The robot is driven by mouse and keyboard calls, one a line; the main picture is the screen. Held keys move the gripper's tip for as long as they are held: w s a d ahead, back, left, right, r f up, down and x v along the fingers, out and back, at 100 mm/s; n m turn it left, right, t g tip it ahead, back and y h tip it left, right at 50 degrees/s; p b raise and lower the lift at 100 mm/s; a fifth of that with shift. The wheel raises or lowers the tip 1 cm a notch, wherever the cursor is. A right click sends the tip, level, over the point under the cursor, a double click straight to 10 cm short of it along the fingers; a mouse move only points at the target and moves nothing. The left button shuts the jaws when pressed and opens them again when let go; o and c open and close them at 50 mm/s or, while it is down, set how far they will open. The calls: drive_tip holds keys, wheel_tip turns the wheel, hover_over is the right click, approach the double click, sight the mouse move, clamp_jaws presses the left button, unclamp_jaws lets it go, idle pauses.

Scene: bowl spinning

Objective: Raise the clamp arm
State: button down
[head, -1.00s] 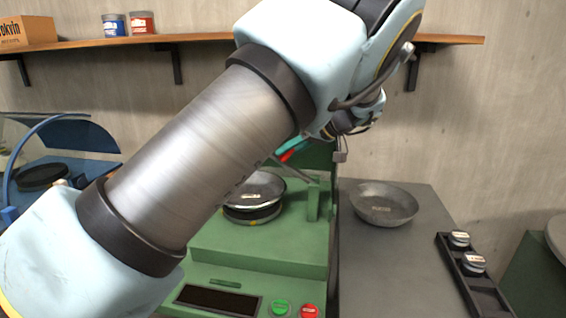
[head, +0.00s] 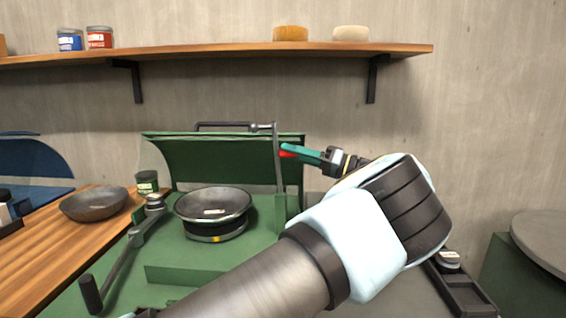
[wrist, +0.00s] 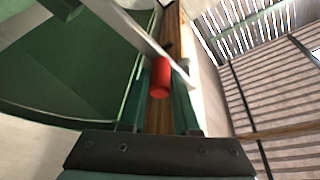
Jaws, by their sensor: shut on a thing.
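The clamp arm (head: 278,165) is a thin grey metal bar on the right side of the green machine. It stands nearly upright in the head view, rising from near a green post. A red grip (head: 288,154) sits beside the bar; it also shows as a red cylinder in the wrist view (wrist: 161,77). My gripper (head: 291,152) has teal fingers and is shut on the red grip, coming from the right. In the wrist view, the metal bar (wrist: 125,35) crosses just beyond my fingers.
A dark bowl (head: 213,205) sits on the machine's round black-rimmed support. A green hood (head: 220,165) stands behind it. A lever with a black handle (head: 92,294) is at the left, and another bowl (head: 94,204) rests on the wooden surface. A shelf (head: 215,56) runs above.

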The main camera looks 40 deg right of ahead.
drive_tip(key=shift+s+d+f+t+b, duration=0.25)
drive_tip(key=shift+s+d+t+b, duration=0.3)
drive_tip(key=shift+t+b, duration=0.15)
drive_tip(key=shift+m, duration=0.3)
drive_tip(key=c, duration=0.6)
unclamp_jaws()
drive_tip(key=shift+c, duration=0.2)
drive_tip(key=shift+s+d+f, duration=0.1)
drive_tip(key=b+v, duration=0.3)
drive_tip(key=v, duration=0.7)
drive_tip(key=shift+s+d+f, duration=0.15)
drive_tip(key=shift+s+d, duration=0.05)
drive_tip(key=shift+d, duration=0.05)
